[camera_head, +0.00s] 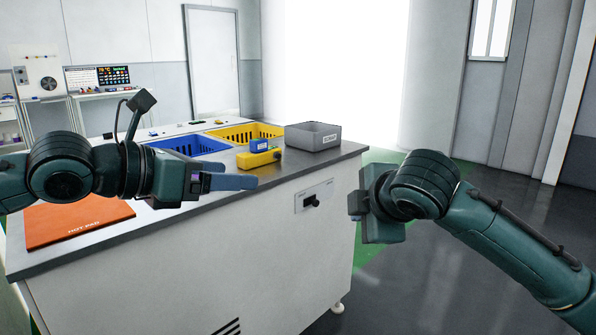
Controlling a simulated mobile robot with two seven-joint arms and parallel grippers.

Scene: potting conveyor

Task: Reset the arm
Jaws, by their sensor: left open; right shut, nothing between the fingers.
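My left arm comes in from the left edge above the counter. Its gripper (232,177) is open and empty, with the fingers pointing right over the counter's front part. My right arm comes in from the lower right. Its gripper (357,205) is shut and empty, beside the counter's right end and over the floor, its fingers mostly hidden by the gripper body. Neither gripper visibly holds anything.
The counter (270,190) bears an orange hot pad (70,225), a blue bin (190,145), a yellow bin (262,131), a yellow device (259,158) and a grey bin (313,137). Open floor (420,290) lies at right. Monitors (97,77) stand far behind.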

